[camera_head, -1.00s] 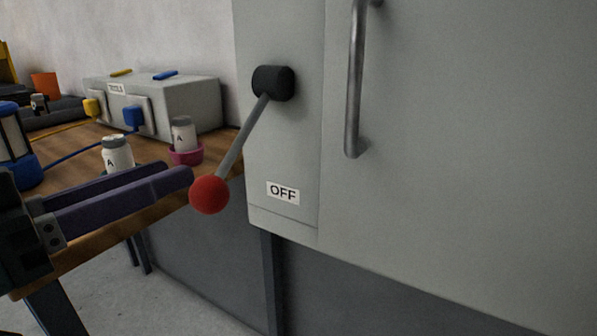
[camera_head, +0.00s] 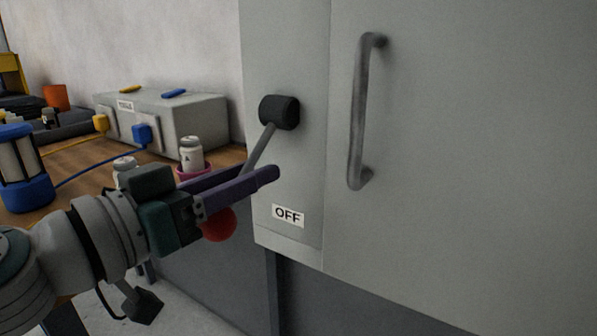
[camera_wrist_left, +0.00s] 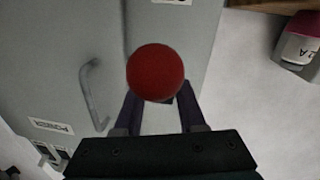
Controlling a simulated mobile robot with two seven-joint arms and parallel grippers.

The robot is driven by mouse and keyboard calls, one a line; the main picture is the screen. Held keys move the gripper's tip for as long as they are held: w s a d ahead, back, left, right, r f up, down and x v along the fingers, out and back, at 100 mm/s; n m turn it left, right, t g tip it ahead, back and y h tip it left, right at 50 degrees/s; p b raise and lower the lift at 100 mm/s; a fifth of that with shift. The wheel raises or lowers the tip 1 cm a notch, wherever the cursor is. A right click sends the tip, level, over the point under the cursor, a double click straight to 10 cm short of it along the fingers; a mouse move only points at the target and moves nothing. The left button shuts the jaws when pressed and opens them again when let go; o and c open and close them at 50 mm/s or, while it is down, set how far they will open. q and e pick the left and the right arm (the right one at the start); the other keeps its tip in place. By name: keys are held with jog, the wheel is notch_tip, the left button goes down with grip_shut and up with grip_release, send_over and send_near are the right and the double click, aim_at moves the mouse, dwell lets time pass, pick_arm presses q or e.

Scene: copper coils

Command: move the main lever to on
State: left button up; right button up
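The main lever is a grey rod (camera_head: 259,149) on a black pivot (camera_head: 279,112), slanting down to the left to a red ball (camera_head: 220,225). It hangs on the grey cabinet's left side, above the OFF label (camera_head: 288,215). My left gripper (camera_head: 254,171) has its fingers apart, one on each side of the rod just above the ball. In the left wrist view the red ball (camera_wrist_left: 155,72) shows between the two open fingers and hides the rod. Whether a finger touches the rod I cannot tell. My right gripper is not in view.
The cabinet door has a vertical metal handle (camera_head: 362,115) right of the lever. At left, a wooden table (camera_head: 70,160) bears a grey box (camera_head: 185,120), white jars (camera_head: 191,153) and a blue lantern-like object (camera_head: 25,180). The space below the cabinet's front looks clear.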

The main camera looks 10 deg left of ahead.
pick_arm(q)
grip_shut()
dwell(1.2)
